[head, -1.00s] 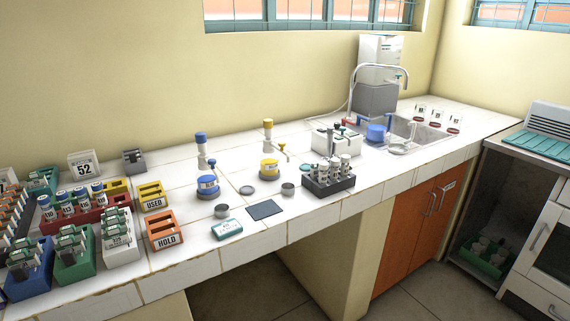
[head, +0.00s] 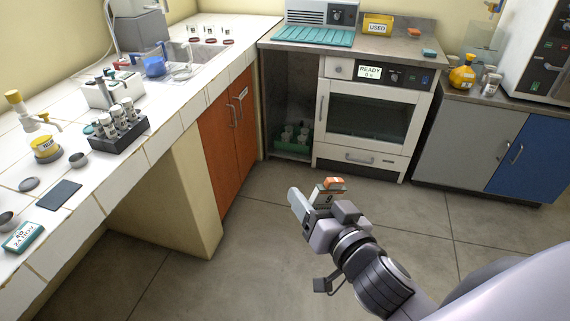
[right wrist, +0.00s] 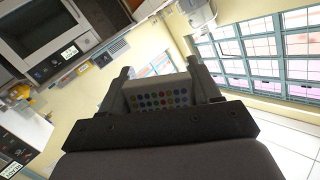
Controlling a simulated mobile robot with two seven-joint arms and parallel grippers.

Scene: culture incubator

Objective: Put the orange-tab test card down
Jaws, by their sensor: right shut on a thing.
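The orange-tab test card (head: 327,195) is held upright in my right gripper (head: 316,203), with its orange tab on top. In the right wrist view the card (right wrist: 158,98) sits between the two fingers and shows rows of coloured dots. My right gripper is shut on it, in the air over the open floor in front of the oven-like unit (head: 370,115). My left gripper is not in view.
The white tiled counter (head: 85,205) on the left carries a dark tube rack (head: 120,138), a dark mat (head: 59,195) and a teal-edged box (head: 23,238). The grey counter at the back holds a yellow USED bin (head: 377,24) and a small orange item (head: 414,33).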

